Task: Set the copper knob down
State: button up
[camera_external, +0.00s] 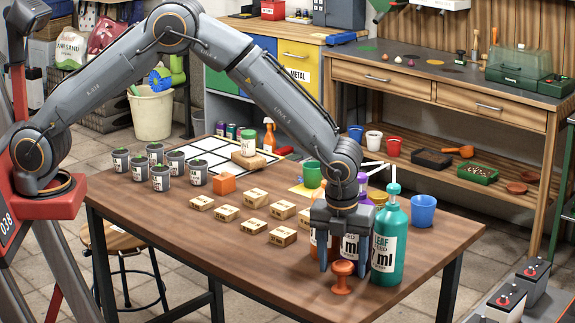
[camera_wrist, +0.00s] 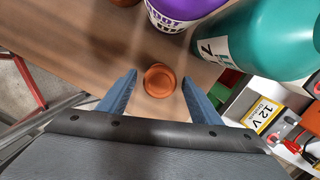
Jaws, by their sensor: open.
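The copper knob (camera_external: 342,277) is a small orange-brown knob with a round top and a flared foot. It stands upright on the wooden table (camera_external: 150,238) near the front right edge. My gripper (camera_external: 341,266) points down over it with its blue fingers apart. In the wrist view the round top of the knob (camera_wrist: 159,80) lies between the two fingertips of my gripper (camera_wrist: 158,86), with a gap on each side. The knob's foot is mostly hidden from above.
A teal pump bottle (camera_external: 389,243) stands close to the right of my gripper. A purple-topped bottle (camera_wrist: 182,12) stands just behind the knob. Several labelled wooden blocks (camera_external: 283,236) lie to the left. The table's front edge is near.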

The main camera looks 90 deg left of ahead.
aim_at(340, 268)
notch_tip(340, 268, up, 10)
jog(key=d+b, duration=0.1)
jog(key=b, duration=0.2)
jog(key=s+a+f+n, duration=0.1)
jog(key=s+a+n, duration=0.1)
jog(key=s+n, duration=0.5)
jog(key=s+a+f+n+h, duration=0.1)
jog(key=s+a+n, duration=0.2)
jog(key=s+n, duration=0.5)
jog(key=s+a+f+n, duration=0.1)
jog(key=s+n, duration=0.6)
jog(key=s, duration=1.1)
jog(key=shift+a+f+n+h, duration=0.3)
jog(key=shift+a+f, duration=0.1)
jog(key=shift+a, duration=0.35)
